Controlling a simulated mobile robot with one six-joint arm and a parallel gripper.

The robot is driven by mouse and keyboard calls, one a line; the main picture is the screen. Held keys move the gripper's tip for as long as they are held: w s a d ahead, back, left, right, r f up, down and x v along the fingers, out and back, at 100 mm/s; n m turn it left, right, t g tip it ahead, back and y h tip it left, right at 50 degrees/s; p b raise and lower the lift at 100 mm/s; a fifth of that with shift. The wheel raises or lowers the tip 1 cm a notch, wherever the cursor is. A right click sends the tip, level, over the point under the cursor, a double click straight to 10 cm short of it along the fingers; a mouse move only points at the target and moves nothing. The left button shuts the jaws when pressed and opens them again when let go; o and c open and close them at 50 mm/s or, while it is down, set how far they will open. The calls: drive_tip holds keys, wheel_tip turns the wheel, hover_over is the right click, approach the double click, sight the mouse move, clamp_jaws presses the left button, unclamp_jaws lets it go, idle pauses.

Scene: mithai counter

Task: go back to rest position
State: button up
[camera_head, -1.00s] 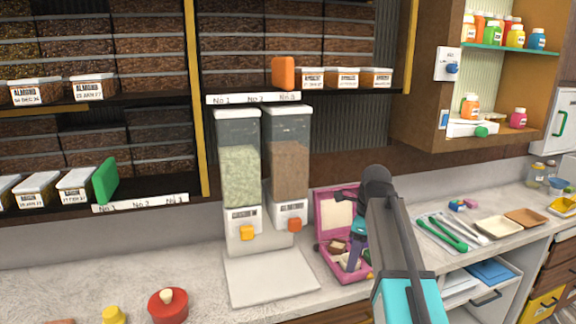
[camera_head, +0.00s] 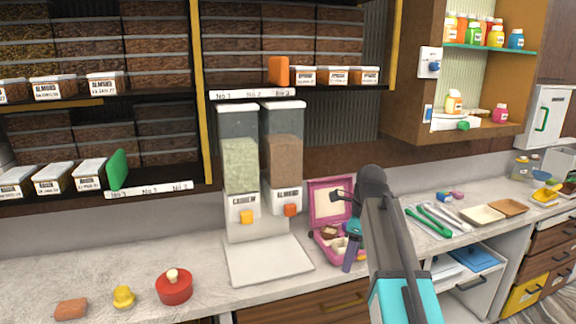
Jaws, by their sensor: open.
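My arm rises from the bottom right of the head view and bends over at its elbow. My gripper (camera_head: 348,264) hangs at the far end, pointing down, in front of the open pink box (camera_head: 330,184). It is open, and I see nothing held in it. The fingertips are small and partly hard to make out. The pink box stands on the counter with its lid up and small sweets or pieces inside; my arm hides part of it.
Two dispensers (camera_head: 240,165) stand over a white tray (camera_head: 268,262) left of my gripper. A red pot (camera_head: 174,289), a yellow knob-like piece (camera_head: 123,297) and a brown block (camera_head: 71,308) lie at front left. Tongs (camera_head: 440,217) and small trays (camera_head: 483,215) lie right. Shelves overhang behind.

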drive_tip(key=s+a+f+n+g+b, duration=0.1)
drive_tip(key=s+f+g, duration=0.4)
drive_tip(key=f, duration=1.3)
drive_tip(key=s+a+f+n+g, duration=0.1)
drive_tip(key=s+a+f, duration=0.1)
drive_tip(key=s+f, duration=1.1)
drive_tip(key=s+d+f+n+h, duration=0.1)
drive_tip(key=s+f+n, duration=2)
drive_tip(key=f, duration=0.6)
drive_tip(key=shift+s+d+g+b, duration=0.3)
drive_tip(key=shift+s+b, duration=0.1)
drive_tip(key=shift+s, duration=0.8)
drive_tip(key=shift+a+r, duration=0.1)
